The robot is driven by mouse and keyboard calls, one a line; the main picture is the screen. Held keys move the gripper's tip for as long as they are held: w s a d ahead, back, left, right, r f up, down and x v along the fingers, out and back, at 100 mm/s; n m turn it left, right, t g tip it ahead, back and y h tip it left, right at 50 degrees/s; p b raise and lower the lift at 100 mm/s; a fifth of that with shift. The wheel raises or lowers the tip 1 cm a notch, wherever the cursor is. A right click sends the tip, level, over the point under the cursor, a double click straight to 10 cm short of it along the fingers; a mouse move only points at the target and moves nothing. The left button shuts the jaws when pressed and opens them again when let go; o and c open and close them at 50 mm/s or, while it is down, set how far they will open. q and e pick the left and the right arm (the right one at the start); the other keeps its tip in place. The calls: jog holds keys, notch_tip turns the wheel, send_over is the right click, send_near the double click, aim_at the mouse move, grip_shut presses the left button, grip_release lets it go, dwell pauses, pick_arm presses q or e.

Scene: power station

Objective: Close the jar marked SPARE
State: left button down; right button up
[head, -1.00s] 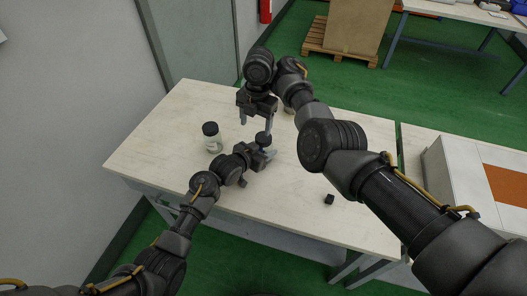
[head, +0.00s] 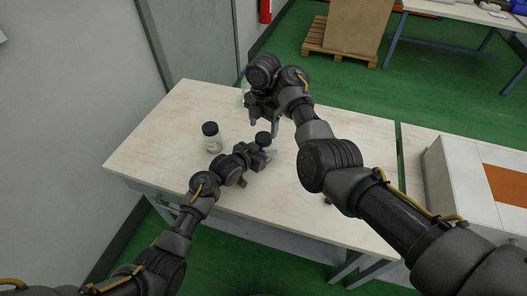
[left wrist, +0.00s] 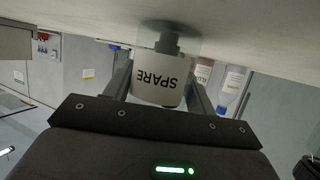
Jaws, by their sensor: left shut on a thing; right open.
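The jar marked SPARE (left wrist: 160,75) shows upside down in the left wrist view, between the fingers of my left gripper (left wrist: 158,88). Its clear base meets the pale tabletop, and something dark is inside it. In the head view my left gripper (head: 262,153) is shut on this jar, which is mostly hidden. A black lid (head: 263,138) sits at the top of the held jar; whether it is fully tightened I cannot tell.
Another clear jar with a black lid (head: 211,138) stands left of my left gripper on the wooden table (head: 150,150). The left wrist view shows a blue-capped bottle (left wrist: 232,85) and a brownish labelled container (left wrist: 202,73) behind. The table's front left is clear.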

aim_at(264, 137)
jog(key=shift+f, duration=2.1)
jog(key=c, duration=1)
jog(key=m, duration=0.4)
jog(key=shift+m, duration=0.3)
jog(key=m, duration=0.5)
jog(key=o, duration=1.1)
jog(key=shift+c, duration=0.2)
